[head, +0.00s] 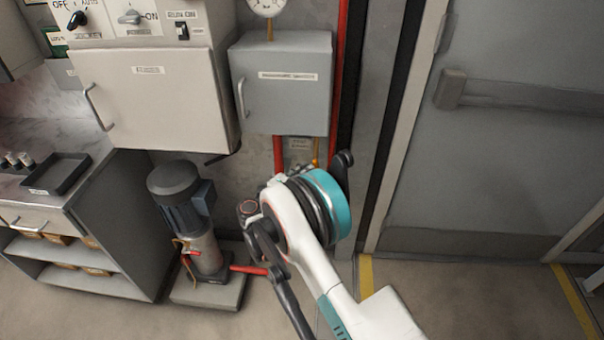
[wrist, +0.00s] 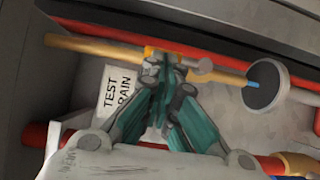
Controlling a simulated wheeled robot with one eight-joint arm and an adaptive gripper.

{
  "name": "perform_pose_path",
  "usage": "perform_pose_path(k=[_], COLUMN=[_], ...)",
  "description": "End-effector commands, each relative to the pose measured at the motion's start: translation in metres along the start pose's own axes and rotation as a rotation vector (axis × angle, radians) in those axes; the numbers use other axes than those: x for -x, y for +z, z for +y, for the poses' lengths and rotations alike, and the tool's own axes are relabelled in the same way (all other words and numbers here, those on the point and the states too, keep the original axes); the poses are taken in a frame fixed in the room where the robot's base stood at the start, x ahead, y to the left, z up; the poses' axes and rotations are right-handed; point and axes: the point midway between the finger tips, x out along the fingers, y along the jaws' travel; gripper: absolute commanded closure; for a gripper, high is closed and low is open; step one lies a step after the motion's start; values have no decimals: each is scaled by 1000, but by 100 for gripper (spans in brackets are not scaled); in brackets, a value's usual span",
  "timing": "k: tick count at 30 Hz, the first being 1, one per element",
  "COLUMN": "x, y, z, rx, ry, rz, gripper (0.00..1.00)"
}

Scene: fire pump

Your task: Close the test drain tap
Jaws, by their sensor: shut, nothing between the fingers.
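In the wrist view, the thin yellow-brass test drain pipe (wrist: 95,48) runs across behind the fingertips. The white label (wrist: 117,92) reading TEST DRAIN is just left of the fingers. My gripper (wrist: 165,72) is shut and empty, its tips overlapping the tap area; whether they touch it I cannot tell. In the head view my arm hides the tap and the fingers; the label (head: 300,144) and a bit of brass pipe (head: 316,152) show above the wrist.
Red pipes (wrist: 120,34) run along both sides of the tap. A round dark disc (wrist: 266,85) with a pale rim is at the pipe's right end. A grey cabinet (head: 282,90) hangs above. A pump (head: 182,205) stands left of my arm; a door (head: 510,130) is right.

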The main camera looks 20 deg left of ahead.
Motion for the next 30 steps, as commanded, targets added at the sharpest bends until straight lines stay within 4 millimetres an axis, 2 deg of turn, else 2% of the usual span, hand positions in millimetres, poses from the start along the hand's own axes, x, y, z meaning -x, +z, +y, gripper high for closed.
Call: perform_pose_path(k=[8,30], x=[0,-5], y=[0,6], z=[1,6], rx=[-12,-230], ry=[-8,-154], rz=[0,-1], gripper=[100,100])
